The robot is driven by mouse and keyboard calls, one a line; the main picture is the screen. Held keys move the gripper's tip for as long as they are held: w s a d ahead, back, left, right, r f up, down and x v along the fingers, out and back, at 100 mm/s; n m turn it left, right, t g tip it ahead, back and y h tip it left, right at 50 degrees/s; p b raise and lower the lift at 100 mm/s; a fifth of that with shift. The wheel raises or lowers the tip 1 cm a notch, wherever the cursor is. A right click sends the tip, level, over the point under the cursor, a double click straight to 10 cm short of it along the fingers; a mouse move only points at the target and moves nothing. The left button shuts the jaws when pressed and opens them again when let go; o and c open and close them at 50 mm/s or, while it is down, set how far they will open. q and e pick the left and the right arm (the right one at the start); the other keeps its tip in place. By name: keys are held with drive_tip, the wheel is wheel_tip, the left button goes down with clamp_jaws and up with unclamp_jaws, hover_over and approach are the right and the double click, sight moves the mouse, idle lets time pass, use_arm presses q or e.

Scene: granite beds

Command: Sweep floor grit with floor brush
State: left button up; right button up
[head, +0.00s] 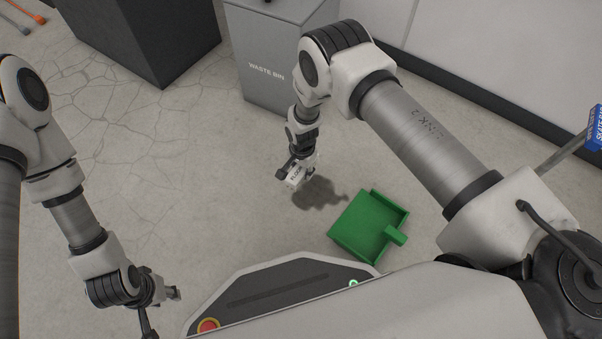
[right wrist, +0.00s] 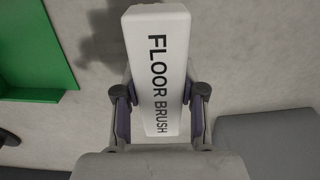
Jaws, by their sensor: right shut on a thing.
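A white block lettered FLOOR BRUSH (right wrist: 157,70) fills the middle of the right wrist view. My right gripper (right wrist: 158,105) has a finger on each side of it and is shut on it. In the head view my right gripper (head: 297,172) hangs over the floor with the brush (head: 293,179), left of the green dustpan (head: 363,227). The dustpan lies on the floor, its handle toward the lower right. It also shows in the right wrist view (right wrist: 30,45). My left gripper (head: 168,294) is at lower left; its finger gap is unclear. I cannot make out any grit.
A grey waste bin (head: 268,75) stands at the back, behind my right arm. A dark cabinet (head: 150,40) stands at back left. White cabinets (head: 500,50) line the back right. The cracked stone floor (head: 200,170) between my arms is clear.

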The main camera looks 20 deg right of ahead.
sight(302, 186)
drive_tip(key=shift+s+f, duration=0.1)
drive_tip(key=shift+f, duration=0.4)
wheel_tip(302, 186, down, 5)
drive_tip(key=b, duration=0.4)
drive_tip(key=shift+f, duration=0.15)
drive_tip(key=shift+f+b, duration=0.4)
drive_tip(key=shift+b, duration=0.2)
drive_tip(key=shift+f, duration=0.2)
drive_tip(key=o, duration=1.1)
drive_tip(key=c, duration=0.3)
drive_tip(key=shift+r, duration=0.15)
